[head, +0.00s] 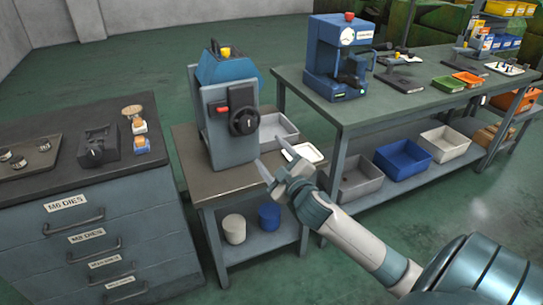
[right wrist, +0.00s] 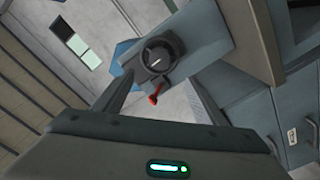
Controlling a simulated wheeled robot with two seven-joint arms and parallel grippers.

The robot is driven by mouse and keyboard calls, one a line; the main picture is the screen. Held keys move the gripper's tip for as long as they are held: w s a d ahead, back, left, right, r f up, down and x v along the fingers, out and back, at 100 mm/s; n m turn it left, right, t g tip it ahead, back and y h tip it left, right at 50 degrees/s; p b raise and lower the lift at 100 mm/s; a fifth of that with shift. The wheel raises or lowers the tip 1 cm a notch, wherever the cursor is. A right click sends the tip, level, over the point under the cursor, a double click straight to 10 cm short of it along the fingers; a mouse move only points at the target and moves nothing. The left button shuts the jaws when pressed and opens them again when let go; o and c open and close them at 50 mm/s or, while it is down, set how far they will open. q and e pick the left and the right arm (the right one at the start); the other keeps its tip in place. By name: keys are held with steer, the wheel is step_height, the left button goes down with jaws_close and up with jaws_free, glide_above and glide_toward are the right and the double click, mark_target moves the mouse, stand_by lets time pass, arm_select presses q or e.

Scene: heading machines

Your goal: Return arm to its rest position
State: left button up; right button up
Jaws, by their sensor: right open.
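My right gripper (head: 276,163) reaches in from the lower right in the head view. It is open and empty, in front of the small stand that carries the blue and grey machine (head: 228,110). The machine's front has a black dial (head: 244,119) and a red switch (head: 222,109). In the right wrist view, the dial (right wrist: 161,54) and a red-tipped lever (right wrist: 155,97) show beyond the spread fingers (right wrist: 160,100), with nothing held between them. My left gripper is not in view.
A drawer cabinet (head: 95,235) labelled M6 DIES stands at the left. A green-topped bench (head: 400,100) with a blue press (head: 340,58) stands at the right, with bins (head: 402,158) below. White and blue pots (head: 234,229) sit under the stand. Open floor (head: 480,205) lies at the right.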

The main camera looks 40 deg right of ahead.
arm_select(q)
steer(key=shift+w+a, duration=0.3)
arm_select(e)
steer(key=s+a+f+m+g+y, duration=0.1)
steer(key=s+a+f+g, duration=0.15)
steer(key=f, duration=0.95)
steer(key=s+a+f+g+y, duration=0.1)
steer(key=s+a+f, duration=0.25)
steer(key=f, duration=0.85)
steer(key=s+a+f+m+g+y, duration=0.1)
steer(key=s+a+f+g, duration=0.15)
steer(key=f, duration=0.85)
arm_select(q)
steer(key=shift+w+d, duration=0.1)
arm_select(e)
steer(key=s+a+f+m+g+y, duration=0.1)
steer(key=s+a+f+g, duration=0.1)
steer(key=s+a+f, duration=0.7)
steer(key=s+a+f+m+g+y, duration=0.1)
steer(key=s+a+f+g+y, duration=0.1)
steer(key=s+a+f, duration=0.8)
steer(key=s+f, duration=0.5)
steer(key=shift+a+f, duration=0.3)
steer(key=shift+f, duration=0.05)
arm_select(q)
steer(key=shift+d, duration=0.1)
